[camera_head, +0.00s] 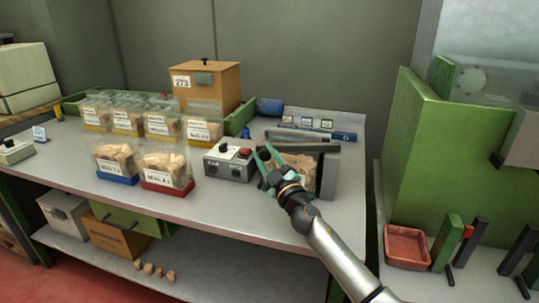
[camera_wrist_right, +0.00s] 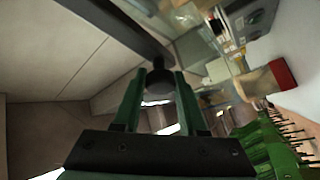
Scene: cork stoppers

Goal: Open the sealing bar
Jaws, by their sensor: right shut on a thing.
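The sealing bar (camera_head: 308,147) is a long dark bar running across the top of the grey sealer (camera_head: 329,175) on the workbench. In the right wrist view the bar (camera_wrist_right: 125,28) slants across the top, with a round black knob (camera_wrist_right: 160,80) at its near end. My right gripper (camera_head: 264,154) is at the left end of the bar. In the wrist view its green fingers (camera_wrist_right: 160,88) stand on both sides of the knob and are shut on it. A clear bag of corks (camera_head: 300,168) shows under the bar, partly hidden by my gripper. My left gripper is not in view.
A grey control box (camera_head: 229,164) with knobs stands just left of my right gripper. Bags of corks on red (camera_head: 167,188) and blue (camera_head: 117,179) bases stand further left. A green cabinet (camera_head: 440,160) rises at the right. The bench front is clear.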

